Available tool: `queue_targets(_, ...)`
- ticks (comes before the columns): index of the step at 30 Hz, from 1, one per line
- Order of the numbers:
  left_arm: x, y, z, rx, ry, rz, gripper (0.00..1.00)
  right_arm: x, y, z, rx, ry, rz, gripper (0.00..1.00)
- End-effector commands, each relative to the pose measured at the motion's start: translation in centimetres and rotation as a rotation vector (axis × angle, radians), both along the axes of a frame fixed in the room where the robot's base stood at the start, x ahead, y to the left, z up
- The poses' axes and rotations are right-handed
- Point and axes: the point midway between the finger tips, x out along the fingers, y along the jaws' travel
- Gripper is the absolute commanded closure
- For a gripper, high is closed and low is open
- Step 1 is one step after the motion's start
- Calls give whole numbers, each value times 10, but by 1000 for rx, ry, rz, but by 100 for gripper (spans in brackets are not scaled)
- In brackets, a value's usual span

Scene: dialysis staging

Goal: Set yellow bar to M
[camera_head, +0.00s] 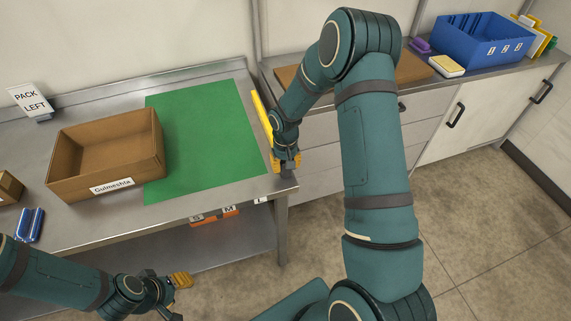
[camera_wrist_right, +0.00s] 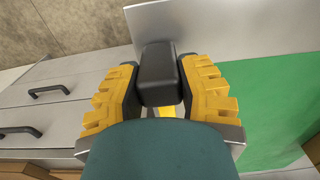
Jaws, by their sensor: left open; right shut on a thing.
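The yellow bar (camera_head: 262,117) lies along the right side of the worktable, just right of the green mat (camera_head: 205,140). My right gripper (camera_head: 287,163) is at the bar's near end by the table's front right corner. In the right wrist view its fingers (camera_wrist_right: 158,88) are shut on a black block-shaped handle (camera_wrist_right: 158,72), with a bit of the yellow bar (camera_wrist_right: 165,111) showing behind it. The M label (camera_head: 230,211) is on the table's front edge, left of my right gripper. My left gripper (camera_head: 177,296) is open and empty in front of the table.
Another label (camera_head: 197,218) is left of M, and a white label (camera_head: 261,199) is right of it. An open brown box (camera_head: 107,185) overlaps the mat's left side. A "PACK LEFT" sign (camera_head: 29,97) stands behind it. A blue bin (camera_head: 480,45) is on the far counter.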

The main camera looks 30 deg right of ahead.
Motion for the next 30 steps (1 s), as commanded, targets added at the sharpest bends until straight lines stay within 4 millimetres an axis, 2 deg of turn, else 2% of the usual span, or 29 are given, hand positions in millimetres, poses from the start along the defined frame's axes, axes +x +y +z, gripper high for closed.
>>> queue_targets(5,-1,0,-4,0,2,-2,53,3,17,-2,2,1,5,100)
queue_targets(8,-2,0,-8,-1,5,-4,53,8,38,-3,3,1,9,100)
queue_targets(21,-8,-1,-24,-4,17,-13,53,33,150,-4,2,5,8,100)
queue_targets(25,-9,-2,-27,-4,20,-15,53,39,173,-3,2,5,5,100)
queue_targets(30,-9,-2,-28,-5,20,-16,53,43,190,-3,1,7,3,100)
